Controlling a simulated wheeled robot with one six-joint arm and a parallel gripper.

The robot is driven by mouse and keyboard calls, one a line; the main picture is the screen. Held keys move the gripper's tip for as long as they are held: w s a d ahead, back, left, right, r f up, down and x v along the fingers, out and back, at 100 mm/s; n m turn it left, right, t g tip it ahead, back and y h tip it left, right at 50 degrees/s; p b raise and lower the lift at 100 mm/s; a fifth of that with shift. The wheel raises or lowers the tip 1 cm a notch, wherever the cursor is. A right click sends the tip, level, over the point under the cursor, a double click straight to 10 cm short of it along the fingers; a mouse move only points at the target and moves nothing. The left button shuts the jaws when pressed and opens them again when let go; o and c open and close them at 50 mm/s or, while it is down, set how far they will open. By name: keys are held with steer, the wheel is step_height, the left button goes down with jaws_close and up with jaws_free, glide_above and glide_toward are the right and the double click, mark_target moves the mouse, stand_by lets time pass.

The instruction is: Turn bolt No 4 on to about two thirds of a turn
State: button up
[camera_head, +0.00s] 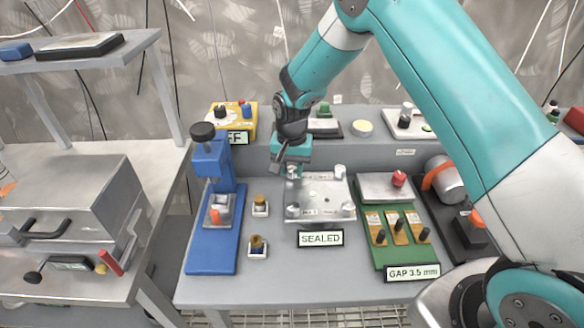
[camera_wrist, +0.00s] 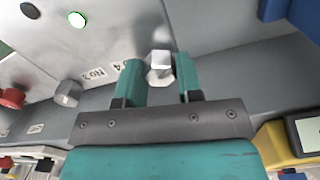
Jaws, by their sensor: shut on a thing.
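Bolt No 4 (camera_wrist: 160,66) is a silver hexagonal bolt at the edge of a metal plate (camera_head: 320,190). In the wrist view it stands between the two teal fingers of my gripper (camera_wrist: 157,75), which is shut on it. A "4" label shows beside it on the plate, partly covered by a finger. In the head view my gripper (camera_head: 288,167) points down at the plate's back left corner. Another bolt (camera_wrist: 67,93), by the "No 3" label, stands apart from my fingers. A "SEALED" sign (camera_head: 321,238) is in front of the plate.
A blue press-like stand (camera_head: 212,240) and two small pieces with brass tops (camera_head: 260,206) are left of the plate. A green board (camera_head: 385,250) with a "GAP 3.5 mm" sign (camera_head: 412,272) is on the right. A yellow box (camera_head: 232,118) stands behind.

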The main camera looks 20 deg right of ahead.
mark_target(292, 169)
steer(key=shift+m, duration=0.3)
stand_by(0.4)
steer(key=o, duration=0.9)
steer(key=shift+o, duration=0.2)
step_height(292, 169, up, 18)
steer(key=b, duration=0.2)
steer(key=shift+f, duration=0.25)
